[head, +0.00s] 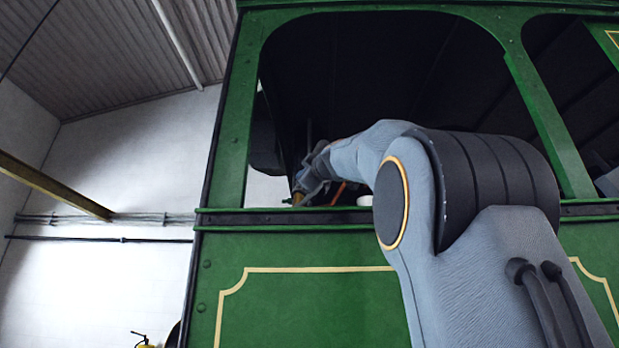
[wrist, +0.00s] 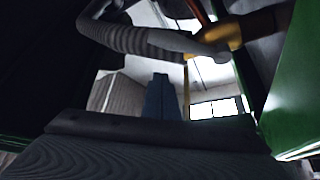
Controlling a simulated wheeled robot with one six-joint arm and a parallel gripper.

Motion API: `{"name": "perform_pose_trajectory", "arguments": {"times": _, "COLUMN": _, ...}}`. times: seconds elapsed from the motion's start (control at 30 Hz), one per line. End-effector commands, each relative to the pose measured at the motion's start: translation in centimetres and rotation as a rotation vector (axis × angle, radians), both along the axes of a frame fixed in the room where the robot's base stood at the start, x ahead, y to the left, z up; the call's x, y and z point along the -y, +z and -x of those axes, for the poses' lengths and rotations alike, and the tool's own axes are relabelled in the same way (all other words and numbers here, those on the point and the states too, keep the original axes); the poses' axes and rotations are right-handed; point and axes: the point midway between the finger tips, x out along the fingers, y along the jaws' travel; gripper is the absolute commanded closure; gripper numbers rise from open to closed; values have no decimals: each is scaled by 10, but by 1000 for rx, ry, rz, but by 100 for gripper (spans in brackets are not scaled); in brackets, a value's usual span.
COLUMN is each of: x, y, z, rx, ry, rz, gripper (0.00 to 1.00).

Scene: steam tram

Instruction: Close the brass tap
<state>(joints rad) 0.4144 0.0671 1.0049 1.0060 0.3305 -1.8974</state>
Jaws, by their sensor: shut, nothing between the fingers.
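In the wrist view a brass-coloured fitting (wrist: 234,37), likely the brass tap, is at the upper right. A pale rounded end lies against its left side; I cannot tell whether this is the tap's lever. In the head view a small brass-coloured bit (head: 298,198) shows at the window sill, partly hidden by my gripper. My gripper (head: 312,186) reaches through the cab window beside it.
A grey ribbed, curved pipe (wrist: 140,40) crosses the top of the wrist view. The green cab wall (wrist: 297,80) is close on the right. In the head view the green window frame (head: 228,120) and sill surround my arm. The cab interior is dark.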

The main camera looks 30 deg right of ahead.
Motion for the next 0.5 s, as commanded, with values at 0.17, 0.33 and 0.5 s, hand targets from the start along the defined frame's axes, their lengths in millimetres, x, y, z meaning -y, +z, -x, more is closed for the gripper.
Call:
{"name": "perform_pose_trajectory", "arguments": {"times": 0.17, "x": -2, "y": -10, "z": 17, "rx": 1, "ry": -1, "rz": 0, "gripper": 100}}
{"name": "perform_pose_trajectory", "arguments": {"times": 0.33, "x": -5, "y": -17, "z": 37, "rx": 2, "ry": -1, "rz": 1, "gripper": 100}}
{"name": "perform_pose_trajectory", "arguments": {"times": 0.5, "x": -8, "y": -26, "z": 59, "rx": 1, "ry": -2, "rz": 1, "gripper": 100}}
